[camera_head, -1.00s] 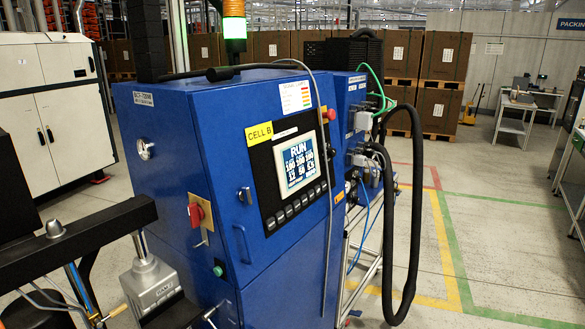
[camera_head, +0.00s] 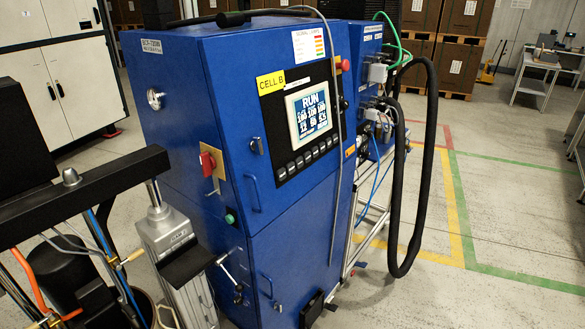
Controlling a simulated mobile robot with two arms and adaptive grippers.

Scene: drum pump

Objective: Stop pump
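The blue pump control cabinet (camera_head: 190,110) stands in the middle of the head view, with a yellow CELL B label (camera_head: 270,82). Its display screen (camera_head: 308,113) reads RUN above rows of numbers. A row of dark buttons (camera_head: 308,160) lies under the screen. A red rotary switch (camera_head: 208,160) on a yellow plate is on the left face, and a green button (camera_head: 230,217) sits lower down. A red button (camera_head: 343,65) is at the upper right of the front panel. Neither of my grippers is in view.
A black beam and a grey metal column (camera_head: 168,240) stand close at the left of the cabinet. A black hose (camera_head: 420,190) hangs at its right. The floor to the right is open, with yellow and green lines. White cabinets (camera_head: 60,65) stand behind left.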

